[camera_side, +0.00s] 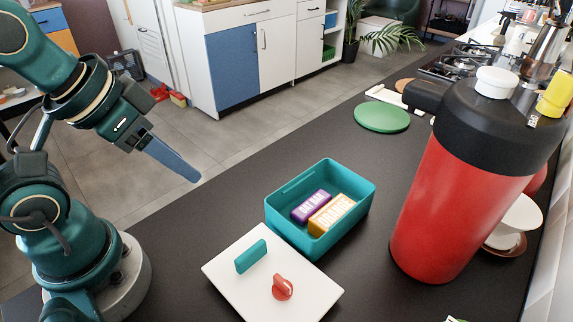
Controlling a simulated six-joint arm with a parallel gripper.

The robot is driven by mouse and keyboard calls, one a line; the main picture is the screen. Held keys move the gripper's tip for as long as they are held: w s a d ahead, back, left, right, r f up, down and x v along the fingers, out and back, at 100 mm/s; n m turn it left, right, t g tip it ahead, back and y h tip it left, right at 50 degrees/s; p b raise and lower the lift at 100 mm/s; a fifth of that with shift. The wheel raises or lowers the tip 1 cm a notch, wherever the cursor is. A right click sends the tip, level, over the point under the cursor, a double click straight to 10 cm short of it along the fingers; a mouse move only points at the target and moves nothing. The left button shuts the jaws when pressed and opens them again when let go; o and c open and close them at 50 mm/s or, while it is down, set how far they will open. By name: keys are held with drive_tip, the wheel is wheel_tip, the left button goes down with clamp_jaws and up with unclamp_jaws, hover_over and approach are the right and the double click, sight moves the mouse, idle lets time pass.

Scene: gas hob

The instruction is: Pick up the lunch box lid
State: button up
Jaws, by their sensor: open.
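The lunch box lid (229,286) looks like a white square panel with an upright teal handle (251,257). It lies on the dark counter at the bottom middle, in front of the teal lunch box (285,220). A small red knob-like piece (283,287) sits on the lid, right of the handle. The lunch box is uncovered and holds a purple bar (310,206) and an orange bar (332,213). My gripper (190,172) is open and empty, raised to the upper left of the lid and box, touching neither. Its fingers overlap in this view.
A large red jug (448,205) with a black top stands right of the lunch box. A green round lid-like disc (382,117) lies behind the box. A white cup (517,222) is partly hidden behind the jug. The counter left of the box is clear.

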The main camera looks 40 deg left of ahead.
drive_tip(key=g, duration=0.5)
hover_over(250, 250)
drive_tip(key=f, duration=0.6)
drive_tip(key=shift+w+a+f, duration=0.1)
drive_tip(key=shift+w+f, duration=0.15)
drive_tip(key=shift+f, duration=0.15)
drive_tip(key=shift+s+d+f+g, duration=0.2)
drive_tip(key=shift+s+f+g, duration=0.1)
drive_tip(key=shift+f, duration=2.6)
clamp_jaws()
